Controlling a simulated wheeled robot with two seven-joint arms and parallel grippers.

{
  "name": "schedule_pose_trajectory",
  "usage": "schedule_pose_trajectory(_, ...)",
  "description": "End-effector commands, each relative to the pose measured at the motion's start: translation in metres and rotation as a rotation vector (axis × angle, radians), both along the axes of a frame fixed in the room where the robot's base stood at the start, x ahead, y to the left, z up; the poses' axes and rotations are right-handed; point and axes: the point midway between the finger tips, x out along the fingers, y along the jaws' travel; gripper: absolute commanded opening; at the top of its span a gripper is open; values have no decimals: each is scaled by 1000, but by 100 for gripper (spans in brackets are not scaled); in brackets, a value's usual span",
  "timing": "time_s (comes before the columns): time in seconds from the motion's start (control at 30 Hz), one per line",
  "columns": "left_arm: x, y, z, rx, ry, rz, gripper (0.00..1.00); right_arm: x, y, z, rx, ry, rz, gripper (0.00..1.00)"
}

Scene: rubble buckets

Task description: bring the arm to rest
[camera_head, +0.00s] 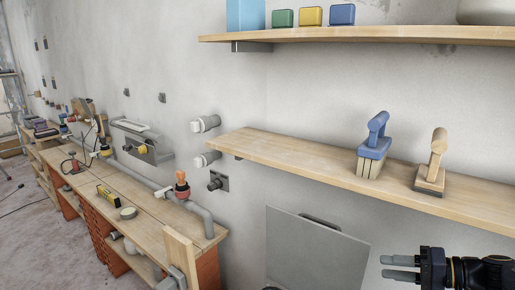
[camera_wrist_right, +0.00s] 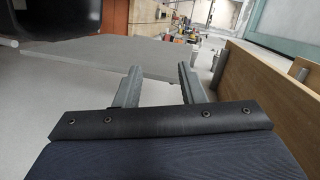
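My right gripper (camera_head: 401,267) shows at the lower right of the head view, below the lower wall shelf. Its two grey fingers point left and stand apart with nothing between them. The right wrist view also shows the right gripper (camera_wrist_right: 158,85) with its fingers spread and an empty gap. My left gripper is not in the head view.
The lower shelf (camera_head: 300,158) holds a blue-handled brush (camera_head: 374,147) and a wooden-handled float (camera_head: 433,165). A grey panel (camera_head: 312,250) leans below it. An upper shelf (camera_head: 380,35) holds small boxes. A long workbench (camera_head: 140,222) with tools runs along the left.

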Motion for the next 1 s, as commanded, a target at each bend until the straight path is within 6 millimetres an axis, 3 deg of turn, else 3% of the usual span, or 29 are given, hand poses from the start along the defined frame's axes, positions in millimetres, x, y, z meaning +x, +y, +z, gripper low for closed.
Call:
schedule_pose_trajectory(0.27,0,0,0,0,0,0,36,-55,70,4,-276,141,99,36)
schedule_pose_trajectory(0.43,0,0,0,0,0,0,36,-123,104,1,-537,202,102,36)
schedule_pose_trajectory(0.6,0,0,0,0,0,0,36,-191,113,-11,-741,179,31,36)
schedule_pose_trajectory(0.7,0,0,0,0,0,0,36,-218,113,-21,-807,140,-16,36)
schedule_pose_trajectory(0.83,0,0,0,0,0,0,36,-238,113,-33,-844,96,-58,36)
schedule_pose_trajectory(1.0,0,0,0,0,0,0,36,-247,112,-40,-857,73,-80,36)
